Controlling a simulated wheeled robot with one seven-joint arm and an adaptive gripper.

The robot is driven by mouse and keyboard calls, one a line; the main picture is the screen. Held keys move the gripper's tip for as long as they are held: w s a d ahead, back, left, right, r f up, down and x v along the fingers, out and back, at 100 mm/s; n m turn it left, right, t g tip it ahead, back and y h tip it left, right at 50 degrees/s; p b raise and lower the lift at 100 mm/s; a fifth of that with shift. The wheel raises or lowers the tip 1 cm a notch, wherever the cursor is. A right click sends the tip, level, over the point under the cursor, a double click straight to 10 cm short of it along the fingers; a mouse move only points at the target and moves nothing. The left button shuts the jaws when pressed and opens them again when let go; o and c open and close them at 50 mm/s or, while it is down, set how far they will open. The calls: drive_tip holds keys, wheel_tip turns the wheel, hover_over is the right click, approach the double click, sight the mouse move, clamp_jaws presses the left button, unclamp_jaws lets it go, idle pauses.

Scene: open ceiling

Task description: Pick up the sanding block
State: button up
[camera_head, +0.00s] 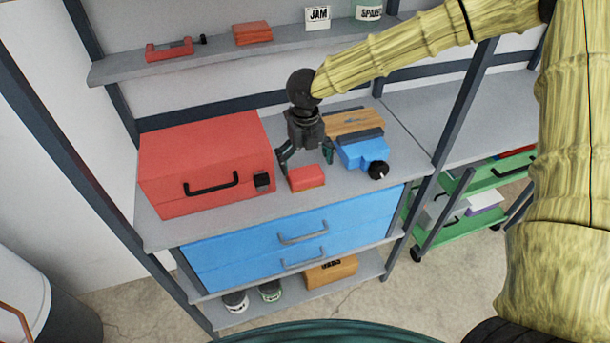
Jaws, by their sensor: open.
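A small red block (306,178), which looks like the sanding block, lies on the grey workbench top (365,190) near its front edge. My gripper (307,163) is open and points down above the block. Its two dark fingers are spread, one toward the block's left end and one toward its right end. I cannot tell whether either finger touches it. Nothing is held.
A large red toolbox (205,160) stands close left of the block. A blue tool, perhaps a vise (362,154), and a wooden board (352,123) lie to the right and behind. An upper shelf (285,46) holds an orange-red block (252,33). Blue drawers (290,245) sit below.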

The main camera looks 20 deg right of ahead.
sight(305, 172)
drive_tip(key=shift+w+f+p, duration=0.2)
drive_tip(key=shift+f+p, duration=0.8)
drive_tip(key=shift+f, duration=1.75)
drive_tip(key=c, duration=0.9)
drive_tip(key=shift+r, duration=0.15)
drive_tip(key=shift+r+b, duration=0.35)
drive_tip(key=shift+r, duration=0.15)
drive_tip(key=shift+s+a+r+b, duration=0.1)
drive_tip(key=shift+s+r+b, duration=0.1)
drive_tip(key=shift+r+b, duration=0.25)
drive_tip(key=shift+s+r+b, duration=0.15)
drive_tip(key=shift+r+b, duration=0.05)
drive_tip(key=shift+r, duration=0.45)
drive_tip(key=s+a+b, duration=0.1)
drive_tip(key=s, duration=0.4)
drive_tip(key=s+a+r+b, duration=0.1)
drive_tip(key=s, duration=0.3)
drive_tip(key=s+a+b, duration=0.2)
drive_tip(key=s, duration=0.3)
drive_tip(key=shift+s+a+r, duration=0.1)
drive_tip(key=shift+s+r, duration=0.2)
drive_tip(key=shift+s, duration=0.05)
